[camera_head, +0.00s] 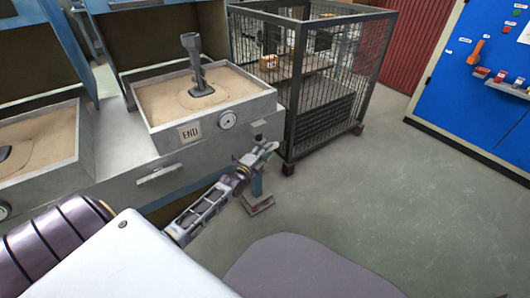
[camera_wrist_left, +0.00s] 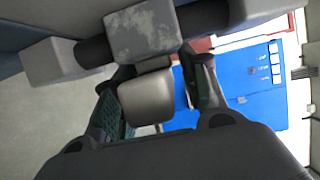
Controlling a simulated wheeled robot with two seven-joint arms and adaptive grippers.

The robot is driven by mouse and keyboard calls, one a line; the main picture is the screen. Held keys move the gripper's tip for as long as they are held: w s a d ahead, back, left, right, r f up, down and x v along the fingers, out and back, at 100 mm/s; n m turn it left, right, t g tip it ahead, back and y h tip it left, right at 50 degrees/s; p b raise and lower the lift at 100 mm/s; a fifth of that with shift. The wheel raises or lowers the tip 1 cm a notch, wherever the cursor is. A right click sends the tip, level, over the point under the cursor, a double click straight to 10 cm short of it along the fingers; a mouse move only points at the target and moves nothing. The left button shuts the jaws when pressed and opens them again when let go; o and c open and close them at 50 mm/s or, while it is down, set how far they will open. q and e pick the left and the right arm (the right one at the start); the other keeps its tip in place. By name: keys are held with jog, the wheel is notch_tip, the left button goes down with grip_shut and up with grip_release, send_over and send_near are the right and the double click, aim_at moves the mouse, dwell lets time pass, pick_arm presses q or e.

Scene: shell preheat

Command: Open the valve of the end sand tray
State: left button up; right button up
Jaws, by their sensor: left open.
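The end sand tray (camera_head: 165,141) is a grey metal box of sand with an END label and a round gauge on its front. A small dark valve part (camera_head: 258,124) shows at its right front corner. My left gripper (camera_head: 266,150) is just below that corner. In the left wrist view, my left gripper (camera_wrist_left: 160,95) is open, with a finger on each side of a rounded grey handle (camera_wrist_left: 146,98). The handle joins a worn grey valve block (camera_wrist_left: 142,35) on a dark rod. I cannot tell whether the fingers touch the handle. My right gripper is out of view.
A dark handled tool (camera_head: 194,68) stands in the sand. A second sand tray (camera_head: 50,135) is at the left. A wire cage (camera_head: 335,90) stands to the right. A footed post (camera_head: 258,203) is below my gripper. The floor (camera_head: 400,210) at right is clear.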

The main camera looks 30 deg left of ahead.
pick_arm(q)
jog(key=shift+w, duration=0.2)
grip_shut()
dwell(0.3)
